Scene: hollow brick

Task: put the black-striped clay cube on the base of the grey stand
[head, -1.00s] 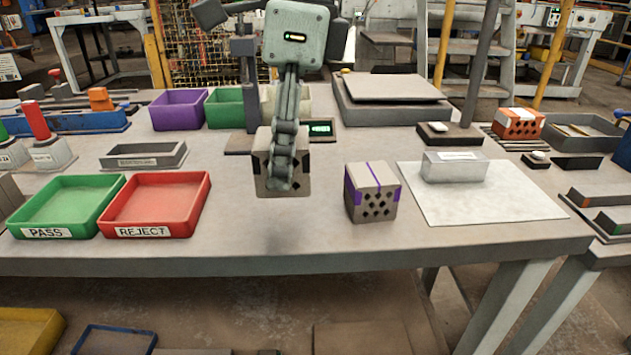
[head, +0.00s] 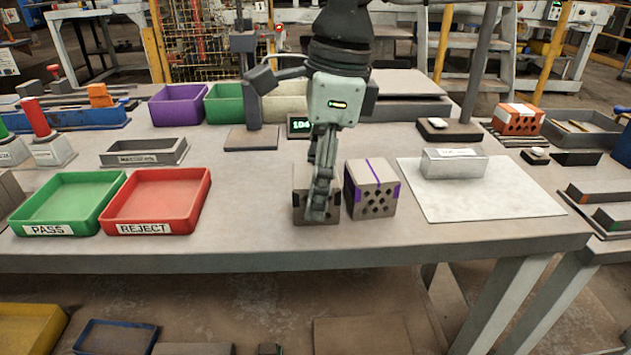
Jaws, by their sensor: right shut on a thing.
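The black-striped clay cube (head: 301,207) is in the middle of the head view, near the table's front. My right gripper (head: 319,205) comes down from above and is shut on it, its fingers hiding much of the cube. The cube's underside is at or close to the tabletop; I cannot tell if it touches. The grey stand (head: 251,138) is behind and to the left, with an upright post and a flat base. The visible part of the base is bare. My left gripper is not in view.
A purple-striped cube (head: 371,190) stands close to the right of the held cube. A red REJECT tray (head: 157,228) and green PASS tray (head: 45,229) lie left. A small display (head: 299,126) is beside the stand. A white sheet (head: 500,205) lies right.

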